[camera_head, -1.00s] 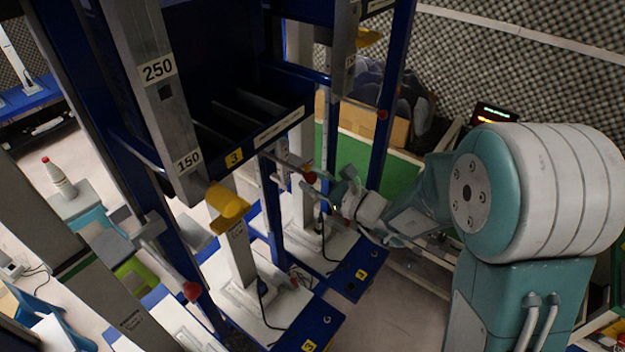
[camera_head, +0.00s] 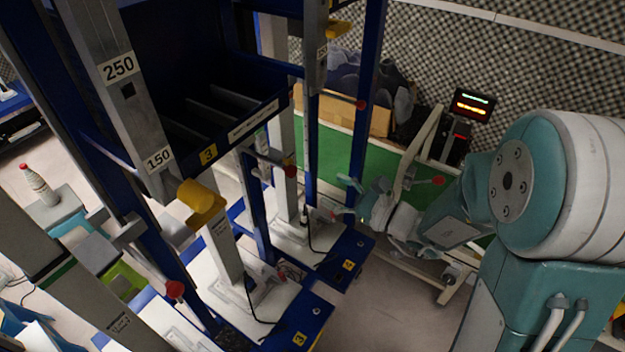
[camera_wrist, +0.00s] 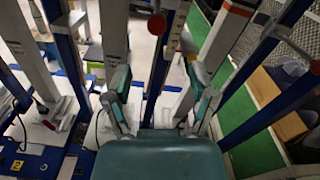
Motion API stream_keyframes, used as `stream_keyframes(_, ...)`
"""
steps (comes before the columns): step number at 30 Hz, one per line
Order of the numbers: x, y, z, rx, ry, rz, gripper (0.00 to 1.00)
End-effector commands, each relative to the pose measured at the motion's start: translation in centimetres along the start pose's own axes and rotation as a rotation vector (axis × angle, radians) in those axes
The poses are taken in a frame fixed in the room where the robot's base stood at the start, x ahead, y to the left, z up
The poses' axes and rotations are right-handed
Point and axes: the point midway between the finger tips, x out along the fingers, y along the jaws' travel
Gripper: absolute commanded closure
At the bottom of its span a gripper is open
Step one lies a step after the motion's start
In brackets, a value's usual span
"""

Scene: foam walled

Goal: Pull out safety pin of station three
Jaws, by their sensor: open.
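Station three carries a yellow "3" label (camera_head: 208,154) on its blue shelf and another on its blue base (camera_head: 300,339). A safety pin with a red ball end (camera_head: 290,167) sticks out to the right beside its blue post. What seems to be the same red ball (camera_wrist: 157,24) shows in the wrist view, ahead of and between my fingers. My gripper (camera_head: 346,196) is open and empty, to the right of the red ball and apart from it. Its spread fingers show in the wrist view (camera_wrist: 160,80).
Blue uprights (camera_head: 368,100) stand close to my gripper, one with another red knob (camera_head: 361,104). The neighbouring base (camera_head: 348,265) lies below. A cart with a lit display (camera_head: 472,104) stands behind. Another red knob (camera_head: 174,289) is at lower left.

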Motion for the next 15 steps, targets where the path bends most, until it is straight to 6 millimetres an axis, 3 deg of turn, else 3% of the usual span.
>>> stream_keyframes(6, -2.4, 0.0, -0.1, 0.001, 0.001, -0.001, 0.27)
stream_keyframes(15, -2.8, 0.0, -0.1, 0.001, 0.001, 0.001, 0.27)
